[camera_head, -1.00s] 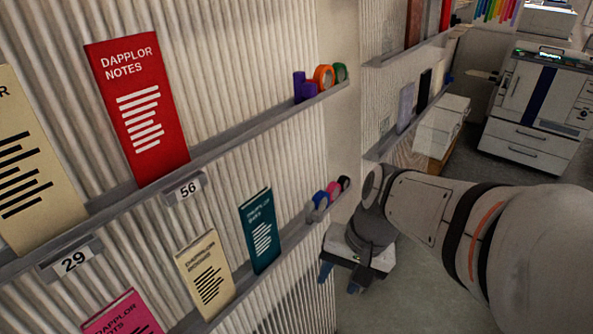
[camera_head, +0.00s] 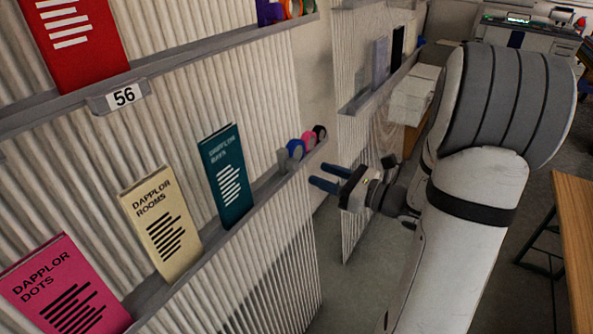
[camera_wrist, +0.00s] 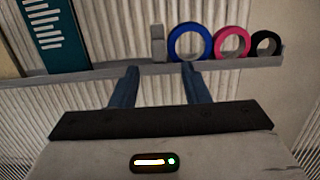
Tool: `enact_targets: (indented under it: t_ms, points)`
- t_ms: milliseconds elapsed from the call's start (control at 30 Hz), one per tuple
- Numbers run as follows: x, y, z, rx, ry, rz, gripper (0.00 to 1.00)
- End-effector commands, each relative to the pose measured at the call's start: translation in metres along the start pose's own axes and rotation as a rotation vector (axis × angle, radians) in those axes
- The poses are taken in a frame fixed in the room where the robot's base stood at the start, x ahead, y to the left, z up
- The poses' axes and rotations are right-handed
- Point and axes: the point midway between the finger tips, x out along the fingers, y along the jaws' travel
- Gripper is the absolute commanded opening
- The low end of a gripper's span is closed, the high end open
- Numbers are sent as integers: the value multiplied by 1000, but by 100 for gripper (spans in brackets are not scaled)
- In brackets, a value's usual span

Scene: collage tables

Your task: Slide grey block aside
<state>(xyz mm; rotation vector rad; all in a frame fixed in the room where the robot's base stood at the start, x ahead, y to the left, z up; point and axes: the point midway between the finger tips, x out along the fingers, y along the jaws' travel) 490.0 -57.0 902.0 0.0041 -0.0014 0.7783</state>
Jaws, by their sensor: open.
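The grey block (camera_wrist: 158,46) stands upright on the lower shelf in the wrist view, just left of a blue tape roll (camera_wrist: 190,43). It also shows, small, in the head view (camera_head: 283,160) beside the blue roll. My gripper (camera_wrist: 158,72) is open and empty, its two blue fingers pointing at the shelf. In the wrist view the block lies between the lines of the two fingertips. In the head view my gripper (camera_head: 322,176) is in front of the shelf's right end, apart from the block.
A pink roll (camera_wrist: 232,42) and a black roll (camera_wrist: 265,43) stand right of the blue one. A teal book (camera_head: 227,176) leans on the same shelf to the left, with bare shelf between it and the block. A wooden table (camera_head: 577,230) is at the right.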

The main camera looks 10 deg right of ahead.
Motion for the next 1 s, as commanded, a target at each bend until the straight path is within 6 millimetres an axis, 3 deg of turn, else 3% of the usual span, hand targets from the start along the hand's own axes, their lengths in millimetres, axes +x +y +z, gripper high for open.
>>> enact_targets:
  t_ms: [300,500,833,1000]
  points:
    - [49,3,0,-2,1,7,42]
    - [68,2,0,-3,2,6,42]
    - [72,2,0,-3,2,5,42]
    - [72,2,0,-3,2,5,28]
